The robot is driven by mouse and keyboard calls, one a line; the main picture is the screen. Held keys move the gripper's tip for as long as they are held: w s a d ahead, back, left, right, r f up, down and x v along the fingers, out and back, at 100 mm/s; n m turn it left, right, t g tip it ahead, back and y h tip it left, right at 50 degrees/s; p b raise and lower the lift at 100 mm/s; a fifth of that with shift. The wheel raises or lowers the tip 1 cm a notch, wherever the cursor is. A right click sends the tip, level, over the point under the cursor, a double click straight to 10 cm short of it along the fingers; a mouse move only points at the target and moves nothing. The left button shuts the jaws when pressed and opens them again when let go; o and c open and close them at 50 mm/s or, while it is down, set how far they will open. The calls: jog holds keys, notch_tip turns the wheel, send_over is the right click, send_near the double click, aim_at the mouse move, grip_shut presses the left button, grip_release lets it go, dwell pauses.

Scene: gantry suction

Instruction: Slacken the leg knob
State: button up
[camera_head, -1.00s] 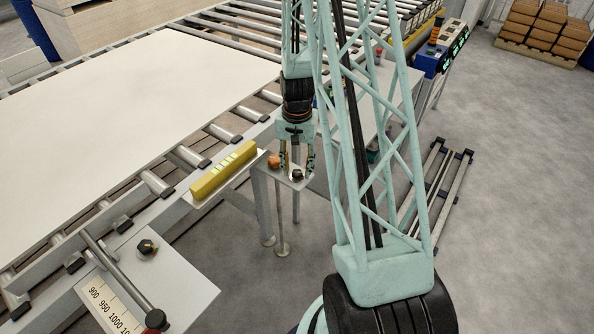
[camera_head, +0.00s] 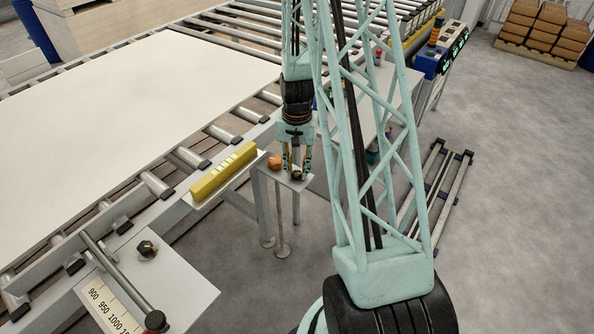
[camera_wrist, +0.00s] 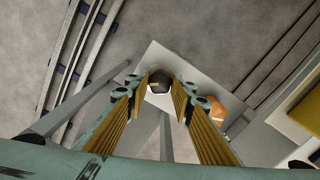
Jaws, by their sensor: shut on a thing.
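In the head view the knob (camera_head: 296,176) is partly hidden by the fingers. An orange knob (camera_head: 274,161) stands on the same plate, just left of my gripper in this view, apart from the fingers.
A yellow level (camera_head: 224,171) lies along the table's side, left of the plate. A black knob (camera_head: 147,249) and a scale (camera_head: 112,306) are on a nearer plate. Metal rails (camera_head: 437,195) lie on the floor at right. Open floor surrounds them.

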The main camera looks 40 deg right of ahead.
aim_at(297, 173)
jog(key=shift+n, duration=3.4)
jog(key=o, duration=0.8)
jog(key=shift+o, duration=0.2)
jog(key=shift+r, duration=0.15)
notch_tip(297, 173, up, 12)
